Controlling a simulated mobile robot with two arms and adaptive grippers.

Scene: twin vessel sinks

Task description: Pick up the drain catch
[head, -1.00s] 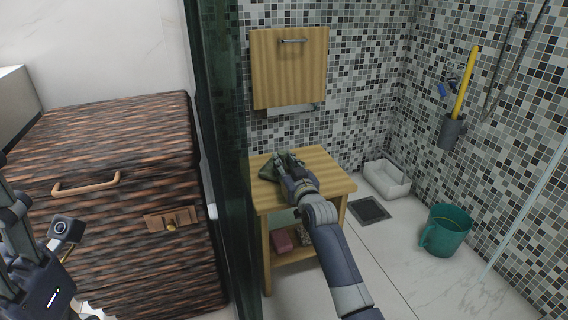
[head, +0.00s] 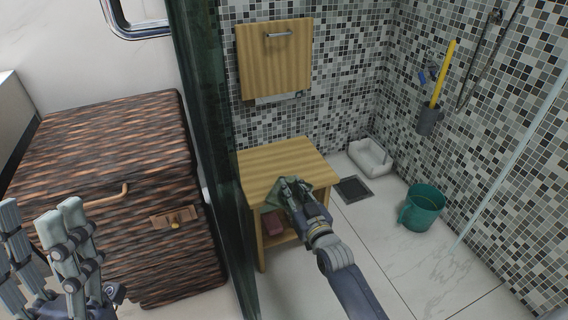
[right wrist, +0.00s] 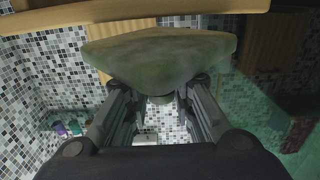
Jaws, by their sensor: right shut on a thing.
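My right gripper (head: 288,186) is shut on a dull green thing (head: 272,200) at the front edge of a small wooden table (head: 262,163). In the right wrist view the green thing (right wrist: 160,55) is broad, with a rounded underside and mottled surface. It spans across both fingers of the gripper (right wrist: 158,84). I cannot tell whether this is the drain catch. In the head view the gripper partly hides it. A dark square drain cover (head: 354,189) lies in the floor right of the table. My left gripper (head: 36,212) is open and empty at the lower left.
A dark glass panel (head: 207,150) stands between a brown striped cabinet (head: 100,145) and the wooden table. A teal bucket (head: 422,209) and a white tray (head: 370,158) stand on the floor at right. A pink item (head: 275,224) is under the tabletop.

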